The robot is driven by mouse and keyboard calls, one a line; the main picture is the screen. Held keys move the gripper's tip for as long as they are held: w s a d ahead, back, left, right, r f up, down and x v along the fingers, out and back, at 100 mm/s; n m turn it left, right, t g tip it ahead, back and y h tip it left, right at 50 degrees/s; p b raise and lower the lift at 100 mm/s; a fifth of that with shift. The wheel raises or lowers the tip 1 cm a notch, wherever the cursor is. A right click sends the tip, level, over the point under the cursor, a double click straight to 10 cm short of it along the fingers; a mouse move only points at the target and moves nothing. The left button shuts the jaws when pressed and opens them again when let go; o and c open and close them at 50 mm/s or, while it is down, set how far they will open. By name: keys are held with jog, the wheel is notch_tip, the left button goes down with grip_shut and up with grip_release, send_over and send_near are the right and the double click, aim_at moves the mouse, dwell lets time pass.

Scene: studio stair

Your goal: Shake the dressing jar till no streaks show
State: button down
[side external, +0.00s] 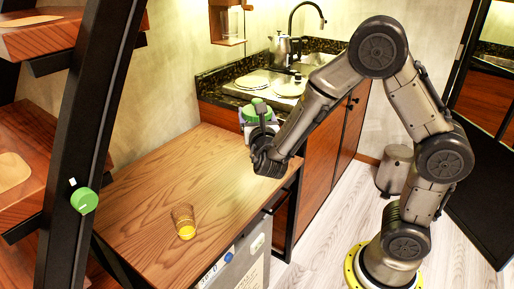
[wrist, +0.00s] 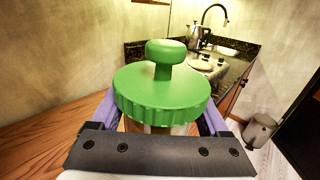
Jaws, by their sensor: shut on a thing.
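The dressing jar has a green ribbed lid with a round knob (wrist: 165,88), large in the middle of the wrist view. In the side view the jar (side external: 257,107) is at the end of my arm, lid up, above the far right part of the wooden counter. My gripper (side external: 259,132) is shut on the jar. In the wrist view its purple fingers (wrist: 158,118) stand on either side below the lid. Only a small brown and pale strip of the jar's body shows under the lid, so streaks inside cannot be made out.
A glass with orange liquid (side external: 184,222) stands on the wooden counter (side external: 150,180) toward the front. A sink with plates and a kettle (side external: 283,48) is behind. Dark shelving posts stand at the left. A metal bin (side external: 394,170) is on the floor. The counter's middle is clear.

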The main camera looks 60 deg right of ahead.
notch_tip(320, 180, down, 5)
jog(key=shift+f, duration=0.1)
notch_tip(320, 180, up, 6)
jog(key=shift+r, duration=0.1)
notch_tip(320, 180, down, 6)
jog(key=shift+r, duration=0.1)
jog(key=shift+f, duration=0.4)
notch_tip(320, 180, up, 7)
jog(key=shift+f, duration=0.2)
notch_tip(320, 180, down, 6)
jog(key=shift+f, duration=0.25)
